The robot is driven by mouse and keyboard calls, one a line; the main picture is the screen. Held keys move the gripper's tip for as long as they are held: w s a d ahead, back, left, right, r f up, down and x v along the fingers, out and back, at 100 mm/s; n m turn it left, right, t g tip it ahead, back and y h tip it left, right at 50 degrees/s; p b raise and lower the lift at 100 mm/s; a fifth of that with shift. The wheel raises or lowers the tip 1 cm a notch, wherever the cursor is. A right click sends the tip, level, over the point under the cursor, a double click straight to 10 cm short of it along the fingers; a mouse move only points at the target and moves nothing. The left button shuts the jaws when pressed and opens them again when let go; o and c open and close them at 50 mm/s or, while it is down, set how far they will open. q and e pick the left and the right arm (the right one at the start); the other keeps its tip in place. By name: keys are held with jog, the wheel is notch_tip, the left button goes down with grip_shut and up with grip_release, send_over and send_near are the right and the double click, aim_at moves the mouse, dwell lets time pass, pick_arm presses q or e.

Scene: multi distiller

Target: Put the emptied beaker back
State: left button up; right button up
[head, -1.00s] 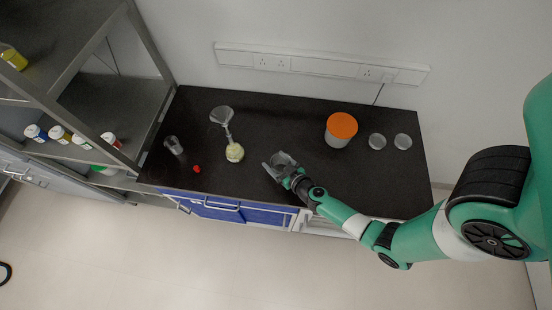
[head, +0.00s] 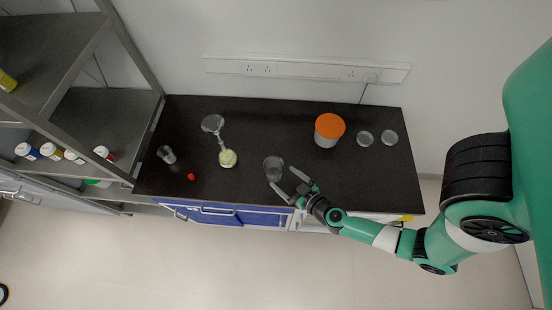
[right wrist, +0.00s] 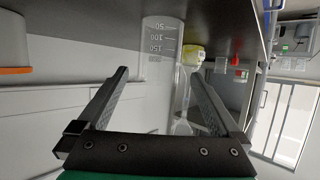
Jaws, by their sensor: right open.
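A clear glass beaker (head: 273,168) stands on the dark bench top near its front edge. It also shows in the right wrist view (right wrist: 162,48), with graduation marks, ahead of the fingers. My right gripper (head: 287,182) is open and empty beside the beaker, on its front right side. In the right wrist view its two fingers (right wrist: 160,98) are spread apart, and the beaker lies beyond their tips. Its contents look clear or empty. My left gripper is not in view.
A small glass (head: 168,155) and a red item (head: 191,177) are farther left.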

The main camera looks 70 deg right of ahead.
jog(key=shift+v, duration=0.8)
